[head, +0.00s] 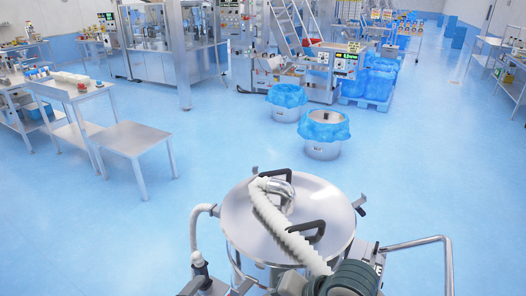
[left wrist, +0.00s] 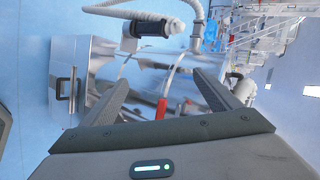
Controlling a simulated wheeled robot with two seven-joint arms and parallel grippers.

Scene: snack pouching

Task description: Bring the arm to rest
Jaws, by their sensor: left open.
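In the left wrist view my left gripper (left wrist: 160,92) has its two dark fingers spread wide, with nothing held between them. Beyond the fingertips is a steel machine body (left wrist: 78,75) with a dark handle on its side. A red-tipped part (left wrist: 162,108) on a pale line shows between the fingers, further off. I cannot make out either gripper in the head view.
A round steel vessel (head: 315,190) with a lid, black handles and a white ribbed hose (head: 278,218) stands close in front. A bent steel rail (head: 447,262) is at its right. Blue-lined bins (head: 325,133) and a steel table (head: 132,137) stand further off. Open floor lies between.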

